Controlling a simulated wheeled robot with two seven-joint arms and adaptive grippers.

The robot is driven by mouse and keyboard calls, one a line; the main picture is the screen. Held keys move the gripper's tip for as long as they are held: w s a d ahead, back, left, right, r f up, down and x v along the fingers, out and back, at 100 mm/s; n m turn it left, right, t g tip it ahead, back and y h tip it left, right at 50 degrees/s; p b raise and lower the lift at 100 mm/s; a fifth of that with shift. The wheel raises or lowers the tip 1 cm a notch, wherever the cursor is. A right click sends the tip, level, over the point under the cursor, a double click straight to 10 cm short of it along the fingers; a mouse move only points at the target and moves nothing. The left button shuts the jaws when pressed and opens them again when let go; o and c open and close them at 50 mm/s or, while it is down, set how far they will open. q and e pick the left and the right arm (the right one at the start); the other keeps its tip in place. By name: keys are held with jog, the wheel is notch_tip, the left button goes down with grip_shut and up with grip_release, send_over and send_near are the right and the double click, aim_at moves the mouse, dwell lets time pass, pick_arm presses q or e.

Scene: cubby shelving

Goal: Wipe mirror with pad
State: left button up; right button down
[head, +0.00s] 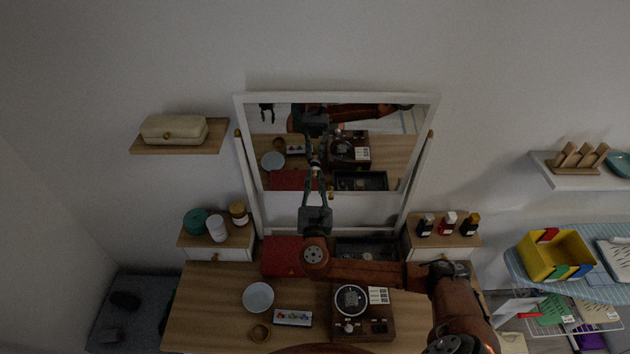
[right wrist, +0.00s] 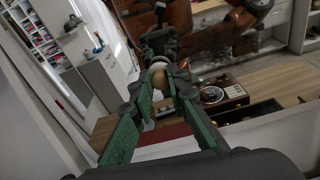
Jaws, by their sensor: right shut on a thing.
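The mirror (head: 385,148) stands upright in a white frame at the back of the wooden dressing table. My right gripper (head: 316,178) is in front of the lower middle of its glass. In the right wrist view the green fingers of the right gripper (right wrist: 161,88) are closed on a small, rounded, pale tan pad (right wrist: 158,78). The pad is at or very near the glass, with the gripper's reflection just beyond; I cannot tell whether it touches. My left gripper is not directly in view; a gripper shape shows only reflected in the mirror's upper left.
On the table (head: 205,310) are a pale bowl (head: 258,297), a red box (head: 282,256) and a brown record-player-like box (head: 362,310). Small bottles (head: 448,224) stand right of the mirror, jars (head: 217,229) left. A wall shelf (head: 180,139) holds a cream case.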

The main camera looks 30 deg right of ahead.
aim_at(364, 164)
jog(key=shift+w+d, duration=0.15)
jog(key=shift+w, duration=0.2)
jog(key=shift+d, duration=0.1)
